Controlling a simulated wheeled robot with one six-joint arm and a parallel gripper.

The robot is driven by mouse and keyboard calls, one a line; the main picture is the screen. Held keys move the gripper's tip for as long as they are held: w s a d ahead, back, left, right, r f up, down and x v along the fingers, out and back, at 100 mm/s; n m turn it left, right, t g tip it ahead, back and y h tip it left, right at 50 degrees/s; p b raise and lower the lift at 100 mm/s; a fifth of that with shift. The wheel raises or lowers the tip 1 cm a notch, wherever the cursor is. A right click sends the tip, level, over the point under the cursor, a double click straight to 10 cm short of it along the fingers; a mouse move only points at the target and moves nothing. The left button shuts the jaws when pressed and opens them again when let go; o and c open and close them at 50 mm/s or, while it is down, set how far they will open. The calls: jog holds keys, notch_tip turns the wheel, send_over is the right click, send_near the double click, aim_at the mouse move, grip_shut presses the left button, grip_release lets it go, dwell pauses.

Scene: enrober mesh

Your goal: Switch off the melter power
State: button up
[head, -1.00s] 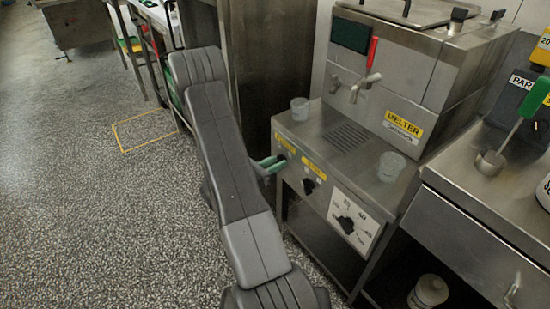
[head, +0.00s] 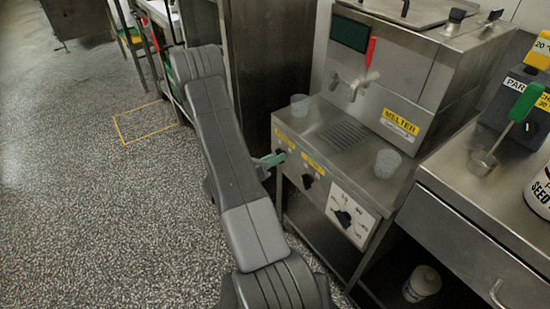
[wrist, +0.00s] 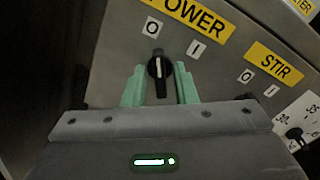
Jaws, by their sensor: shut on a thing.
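The melter (head: 395,85) stands at the right of the head view with a sloped front panel. Its black power knob (wrist: 159,72) is under the yellow POWER label (wrist: 190,15) in the wrist view. My gripper (wrist: 160,84) has its green fingers on both sides of this knob and is shut on it. The knob's white mark points up, roughly toward the 0; the I is to its upper right. In the head view my gripper (head: 277,158) reaches the panel's left end, and my arm and fingers partly hide the knob.
The STIR knob (head: 308,180) and the temperature dial (head: 344,218) lie to the right on the same panel. Two clear cups (head: 387,163) stand on the melter's top ledge. A steel counter (head: 480,215) is at the right. The floor at left is open.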

jog(key=o, duration=0.7)
jog(key=shift+c, duration=0.2)
jog(key=p+v, duration=0.1)
jog(key=v, duration=1.2)
jog(key=shift+s+a, duration=0.25)
jog(key=shift+a, duration=0.1)
jog(key=b+x, duration=0.1)
jog(key=x, duration=1.3)
